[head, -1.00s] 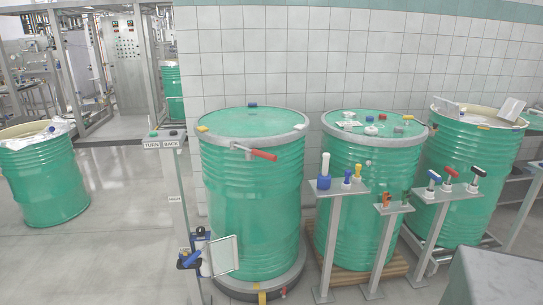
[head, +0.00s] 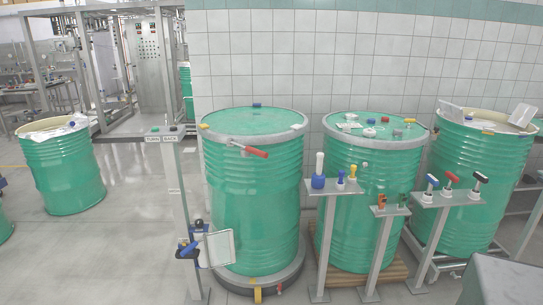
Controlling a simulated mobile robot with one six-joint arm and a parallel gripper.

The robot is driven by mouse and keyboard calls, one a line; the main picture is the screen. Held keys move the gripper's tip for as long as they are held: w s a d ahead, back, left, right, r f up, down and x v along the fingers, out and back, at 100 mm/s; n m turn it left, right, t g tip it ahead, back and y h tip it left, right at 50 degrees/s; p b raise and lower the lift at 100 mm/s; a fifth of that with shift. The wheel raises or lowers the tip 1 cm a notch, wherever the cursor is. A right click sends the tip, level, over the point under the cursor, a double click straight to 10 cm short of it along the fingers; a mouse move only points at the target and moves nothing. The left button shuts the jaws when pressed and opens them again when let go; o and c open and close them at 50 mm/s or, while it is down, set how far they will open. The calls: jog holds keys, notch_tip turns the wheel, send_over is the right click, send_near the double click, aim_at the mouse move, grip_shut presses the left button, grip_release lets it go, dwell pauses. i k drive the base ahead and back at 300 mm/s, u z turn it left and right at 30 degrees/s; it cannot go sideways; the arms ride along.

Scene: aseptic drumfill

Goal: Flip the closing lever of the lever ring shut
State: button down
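The lever ring (head: 288,134) is a grey band around the top rim of the green drum (head: 255,205) in the middle of the head view. The drum's green lid (head: 255,121) lies inside the ring. The closing lever (head: 255,152) has a red handle and sits on the front of the ring. It sticks out to the right from a grey metal joint, so it looks partly open; how far it stands off the drum I cannot tell. My gripper is not in view.
A TURN/BACK button post (head: 168,137) stands left of the drum. Stands with coloured tools (head: 333,186) are close on its right. Two more green drums (head: 366,200) (head: 455,190) stand right, another (head: 64,172) left. Open floor (head: 125,235) lies at the left.

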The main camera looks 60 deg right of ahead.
aim_at(248, 148)
jog(key=u, duration=0.4)
jog(key=k, duration=0.3)
jog(key=z, duration=1.1)
